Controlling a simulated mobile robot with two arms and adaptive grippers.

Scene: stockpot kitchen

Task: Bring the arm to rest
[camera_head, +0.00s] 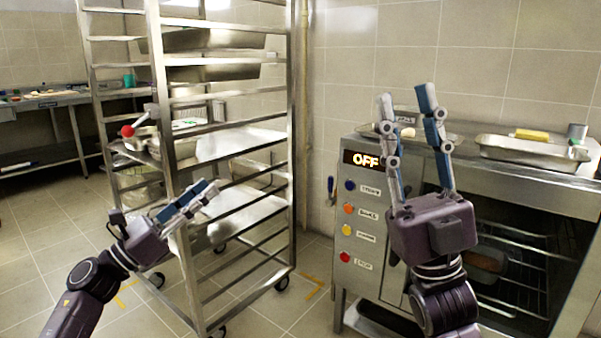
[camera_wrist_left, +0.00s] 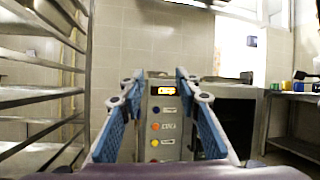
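My left gripper (camera_head: 207,190) is low in front of the steel rack in the head view, its fingers pointing up and right. In the left wrist view my left gripper (camera_wrist_left: 157,84) shows its two blue-padded fingers well apart, with nothing between them. My right gripper (camera_head: 407,96) points upward in front of the oven, its fingers apart and empty. Both arms are held clear of the objects, as far as the views show.
The wheeled rack (camera_head: 297,150) stands close behind my left gripper. The oven (camera_head: 350,270) shows OFF above several coloured buttons. Floor is clear at far left.

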